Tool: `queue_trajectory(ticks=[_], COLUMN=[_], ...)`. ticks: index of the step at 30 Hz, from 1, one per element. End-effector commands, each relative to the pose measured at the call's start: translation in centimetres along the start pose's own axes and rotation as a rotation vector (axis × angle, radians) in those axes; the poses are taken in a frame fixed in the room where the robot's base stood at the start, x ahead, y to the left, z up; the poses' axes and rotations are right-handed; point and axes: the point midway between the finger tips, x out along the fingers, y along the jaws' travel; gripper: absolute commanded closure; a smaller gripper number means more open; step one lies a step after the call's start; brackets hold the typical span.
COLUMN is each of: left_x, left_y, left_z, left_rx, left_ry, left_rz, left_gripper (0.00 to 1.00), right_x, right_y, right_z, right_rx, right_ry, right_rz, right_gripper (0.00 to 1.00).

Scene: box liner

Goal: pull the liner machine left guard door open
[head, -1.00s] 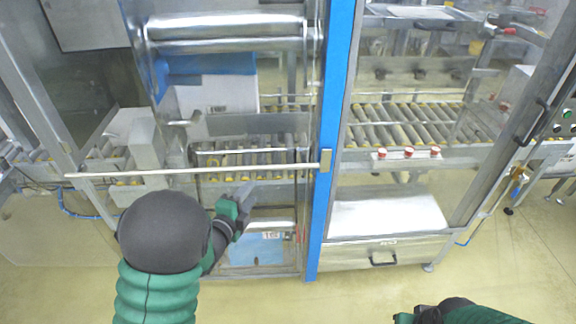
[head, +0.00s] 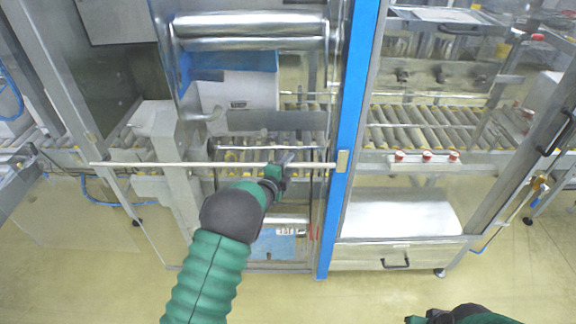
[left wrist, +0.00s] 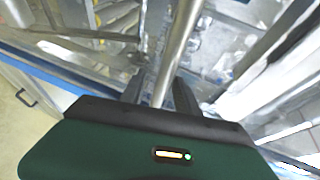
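The liner machine's left guard door is a clear panel (head: 115,215) left of the blue post (head: 352,130). A thin, pale horizontal bar (head: 150,164) crosses in front of it to a small bracket on the post. My left gripper (head: 284,160) is at this bar, towards its right part. In the left wrist view a shiny round bar (left wrist: 175,55) runs between the two dark fingers (left wrist: 160,92), which look apart, with a gap beside the bar. Whether they touch it cannot be told. My right gripper (head: 430,317) shows only partly at the bottom edge; its fingers are unclear.
Behind the clear panels lie a roller conveyor (head: 430,127) and metal rollers (head: 250,30). Right of the post are red buttons (head: 427,156) and a drawer with a handle (head: 395,262). The floor in front (head: 90,285) is clear.

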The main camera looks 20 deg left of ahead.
Motion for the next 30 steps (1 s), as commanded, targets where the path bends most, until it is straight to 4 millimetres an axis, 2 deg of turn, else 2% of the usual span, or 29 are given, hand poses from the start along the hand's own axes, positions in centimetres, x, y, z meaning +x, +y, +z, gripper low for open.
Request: queue_trajectory(ticks=[2,11,30], left_x=[-0.03,-0.03,-0.04], left_y=[-0.02,0.03,0.23], left_z=[0.00,0.00,0.06], left_rx=[0.000,0.000,0.000], left_ry=[0.000,0.000,-0.001], left_rz=[0.000,0.001,0.005], left_gripper=[0.62,1.00,1.00], right_x=[0.01,0.01,0.02], right_y=[0.00,0.00,0.00], right_z=[0.00,0.00,0.00], right_rx=[0.000,0.000,0.000], right_ry=[0.000,0.000,0.000], right_rz=[0.000,0.000,0.000], right_gripper=[0.64,0.64,0.64])
